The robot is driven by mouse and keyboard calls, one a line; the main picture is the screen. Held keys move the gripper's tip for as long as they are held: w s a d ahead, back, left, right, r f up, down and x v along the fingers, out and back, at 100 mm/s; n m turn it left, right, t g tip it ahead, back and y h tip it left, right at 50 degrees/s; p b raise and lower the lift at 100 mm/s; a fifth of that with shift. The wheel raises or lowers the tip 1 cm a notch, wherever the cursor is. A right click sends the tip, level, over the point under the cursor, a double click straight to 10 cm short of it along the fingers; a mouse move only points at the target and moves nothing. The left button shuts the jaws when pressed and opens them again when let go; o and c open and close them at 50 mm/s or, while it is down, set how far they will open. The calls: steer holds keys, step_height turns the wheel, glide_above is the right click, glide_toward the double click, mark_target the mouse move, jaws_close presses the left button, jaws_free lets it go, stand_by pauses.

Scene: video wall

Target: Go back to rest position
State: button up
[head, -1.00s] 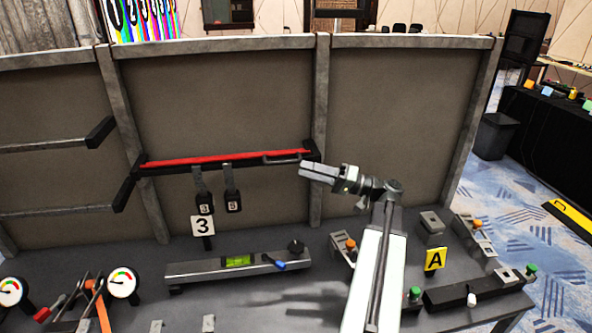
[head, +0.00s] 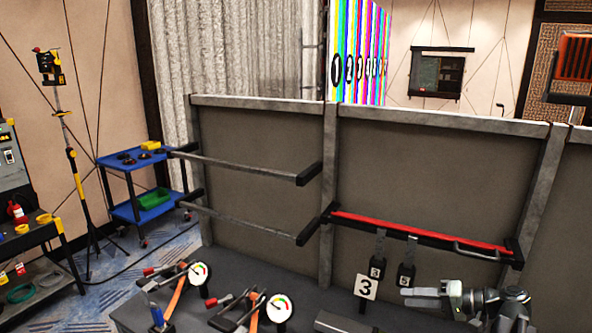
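My gripper (head: 420,297) is at the lower right of the head view, its fingers pointing left. It is in front of the panel wall, just right of the white sign with a 3 (head: 366,287) and below the hanging tags (head: 405,275). No object shows in it. The fingers are small and lie side by side, so I cannot tell if a gap is between them. Most of my arm is cut off by the bottom edge.
A red bar (head: 420,229) with a handle is mounted on the panel above my gripper. Two grey rails (head: 245,168) are at the left panel. Gauges (head: 279,308) with orange-handled tools stand on the dark table. A blue cart (head: 125,160) is beyond the wall's left end.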

steer(key=s+a+f+n+g+h, duration=0.1)
steer(key=a+f+g+h, duration=0.3)
steer(key=a+f, duration=0.3)
steer(key=s+a+f+n+g+h, duration=0.2)
steer(key=a+f+h, duration=0.5)
steer(key=a, duration=0.5)
steer(key=shift+s+a+f+n+g+h+p, duration=0.15)
steer(key=shift+a+f+n+g+h+p, duration=0.25)
steer(key=shift+g, duration=0.5)
steer(key=shift+f, duration=0.1)
